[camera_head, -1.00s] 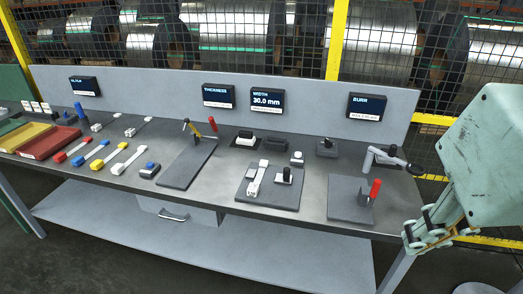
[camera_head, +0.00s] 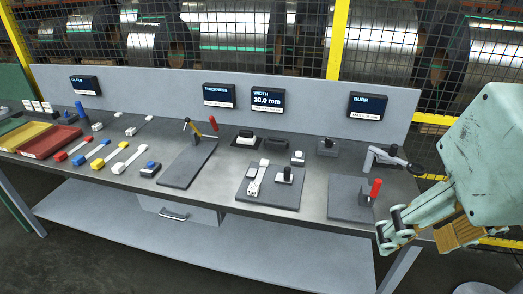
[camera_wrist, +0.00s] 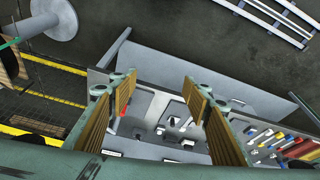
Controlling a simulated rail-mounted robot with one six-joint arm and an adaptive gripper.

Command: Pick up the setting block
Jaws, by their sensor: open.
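I cannot tell for sure which piece is the setting block. One candidate is a black-and-white block (camera_head: 246,136) on a dark pad behind the width plate. My gripper (camera_head: 390,228) is open and empty in the air at the bench's front right, well apart from both. In the wrist view my gripper (camera_wrist: 158,88) shows two spread fingers with ribbed tan pads.
The grey width plate (camera_head: 246,196) holds a white strip and a black-knobbed piece. A burr plate (camera_head: 342,207) with a red-handled clamp (camera_head: 375,189) and a jointed grey arm (camera_head: 388,157) stand near my gripper. Coloured strips and trays fill the left. Display panels line the back.

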